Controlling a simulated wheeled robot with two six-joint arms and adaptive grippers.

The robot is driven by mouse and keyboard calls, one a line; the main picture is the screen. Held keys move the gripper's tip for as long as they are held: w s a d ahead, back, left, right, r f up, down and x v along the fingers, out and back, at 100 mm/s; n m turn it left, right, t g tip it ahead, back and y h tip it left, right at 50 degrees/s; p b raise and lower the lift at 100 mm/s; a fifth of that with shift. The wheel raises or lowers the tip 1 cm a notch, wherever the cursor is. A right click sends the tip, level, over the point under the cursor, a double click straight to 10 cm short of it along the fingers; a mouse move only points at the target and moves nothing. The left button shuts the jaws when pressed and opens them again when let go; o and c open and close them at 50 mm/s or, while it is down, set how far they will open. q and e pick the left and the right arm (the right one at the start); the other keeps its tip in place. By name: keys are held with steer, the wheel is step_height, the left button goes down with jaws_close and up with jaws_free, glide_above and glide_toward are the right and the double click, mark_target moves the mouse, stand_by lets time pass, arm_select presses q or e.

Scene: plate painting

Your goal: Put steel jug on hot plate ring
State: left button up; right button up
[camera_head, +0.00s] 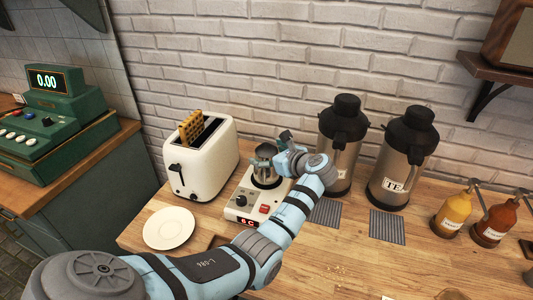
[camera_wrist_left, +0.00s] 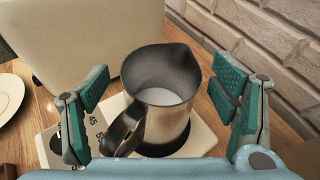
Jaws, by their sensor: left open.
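The steel jug (camera_head: 266,160) stands upright on the hot plate (camera_head: 245,208), over its dark round ring (camera_head: 267,182). In the left wrist view the jug (camera_wrist_left: 165,90) holds a pale liquid, and its dark handle (camera_wrist_left: 124,128) points toward the camera and left. The ring (camera_wrist_left: 180,150) shows partly under its base. My left gripper (camera_head: 280,147) is at the jug, coming from the right. In the wrist view its green-padded fingers (camera_wrist_left: 162,108) are spread wide, one on each side, apart from the jug. My right gripper is not in view.
A white toaster (camera_head: 203,160) with a waffle stands close left of the hot plate. A white plate (camera_head: 169,228) lies at the front left. Two steel urns (camera_head: 340,150) stand at the right, with grey mats before them. Sauce bottles (camera_head: 453,213) stand farther right.

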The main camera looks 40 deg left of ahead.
arm_select(q)
steer(key=v, duration=1.1)
steer(key=shift+p, duration=0.3)
steer(key=shift+r, duration=0.1)
